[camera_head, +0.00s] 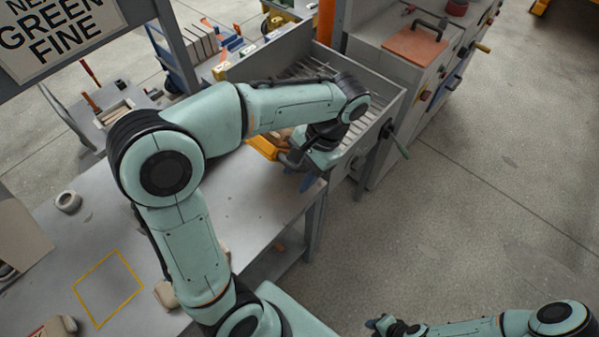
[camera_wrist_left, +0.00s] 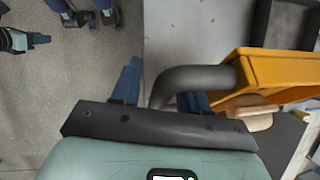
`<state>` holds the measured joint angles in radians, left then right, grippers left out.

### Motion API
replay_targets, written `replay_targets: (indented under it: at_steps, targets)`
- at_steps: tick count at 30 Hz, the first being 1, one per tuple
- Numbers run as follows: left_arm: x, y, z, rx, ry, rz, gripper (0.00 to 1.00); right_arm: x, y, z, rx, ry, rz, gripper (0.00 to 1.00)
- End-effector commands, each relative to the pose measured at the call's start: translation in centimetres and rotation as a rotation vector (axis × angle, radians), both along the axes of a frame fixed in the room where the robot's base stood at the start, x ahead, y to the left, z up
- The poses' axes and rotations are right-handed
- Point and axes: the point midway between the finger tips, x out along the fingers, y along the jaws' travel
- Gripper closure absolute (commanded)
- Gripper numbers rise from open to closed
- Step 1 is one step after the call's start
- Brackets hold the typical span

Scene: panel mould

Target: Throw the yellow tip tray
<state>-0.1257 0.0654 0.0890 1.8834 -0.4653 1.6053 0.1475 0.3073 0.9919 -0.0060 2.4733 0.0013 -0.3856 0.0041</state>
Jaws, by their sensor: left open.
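The yellow tip tray (camera_head: 263,147) is mostly hidden behind my left arm in the head view, at the far right end of the grey table. The left wrist view shows its yellow side (camera_wrist_left: 285,72) and its bent dark grey handle (camera_wrist_left: 192,80). My left gripper (camera_head: 305,181) is over the table's end, beside the tray. Its blue fingers (camera_wrist_left: 160,90) are open, with the handle reaching between them; I cannot tell whether they touch it. My right gripper (camera_head: 374,324) is low at the bottom of the head view, over the floor, far from the tray.
The grey table (camera_head: 95,220) carries a yellow square outline, a round ring (camera_head: 68,201) and beige blocks. A sign (camera_head: 60,35) hangs at upper left. The floor at right is clear.

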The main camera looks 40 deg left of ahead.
Motion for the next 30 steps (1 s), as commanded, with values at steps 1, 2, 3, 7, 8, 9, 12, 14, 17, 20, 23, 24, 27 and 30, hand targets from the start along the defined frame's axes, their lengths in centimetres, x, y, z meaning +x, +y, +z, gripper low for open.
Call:
replay_targets:
  at_steps: [1, 2, 3, 7, 8, 9, 12, 14, 17, 20, 23, 24, 27, 30]
  targets:
    - [0.0, 0.0, -0.1, 0.000, -0.001, 0.001, 0.56, 0.0, 0.0, 0.0, 0.000, 0.000, 0.000, 0.71]
    - [0.0, 0.1, -0.1, 0.000, -0.001, 0.001, 0.56, 0.0, 0.0, 0.0, 0.000, 0.000, 0.000, 0.71]
    - [0.0, 0.1, -0.1, 0.000, -0.002, 0.001, 0.56, 0.0, 0.0, 0.0, 0.000, 0.000, 0.000, 0.71]
    - [0.0, 0.1, -0.1, 0.000, -0.002, 0.001, 0.56, 0.0, 0.0, 0.0, 0.000, -0.001, 0.000, 0.71]
    - [0.0, 0.1, -0.1, 0.000, -0.002, 0.001, 0.56, 0.0, 0.0, 0.0, 0.000, -0.001, 0.000, 0.71]
    - [0.0, 0.1, -0.1, 0.000, -0.002, 0.001, 0.62, 0.0, 0.0, 0.0, 0.000, -0.001, 0.000, 0.71]
    - [0.0, 0.1, -0.1, 0.000, -0.001, 0.001, 0.95, 0.0, 0.0, 0.0, 0.000, -0.001, 0.000, 0.71]
    - [0.0, 0.1, -0.1, 0.000, -0.001, 0.001, 1.00, 0.0, 0.0, 0.0, 0.000, -0.001, 0.000, 0.71]
    - [0.0, 0.0, -0.1, 0.000, -0.002, 0.001, 1.00, 0.0, 0.0, 0.0, 0.000, -0.001, 0.000, 0.71]
    - [-0.4, 0.1, -0.5, -0.001, -0.012, 0.001, 1.00, -0.6, 0.0, -0.6, 0.000, 0.007, 0.000, 0.71]
    - [-1.2, 0.1, -1.5, -0.004, -0.050, 0.001, 1.00, -2.2, 0.0, -2.4, 0.000, 0.025, 0.000, 0.71]
    - [-1.6, 0.1, -2.1, -0.007, -0.074, 0.001, 1.00, -3.0, 0.0, -3.4, -0.001, 0.034, 0.000, 0.71]
    - [-2.4, 0.2, -3.5, -0.012, -0.139, 0.003, 1.00, -4.6, 0.0, -5.9, 0.000, 0.052, 0.000, 0.71]
    - [-3.2, 0.3, -4.5, -0.016, -0.198, 0.002, 1.00, -5.7, 0.0, -7.9, 0.000, 0.065, 0.000, 0.71]
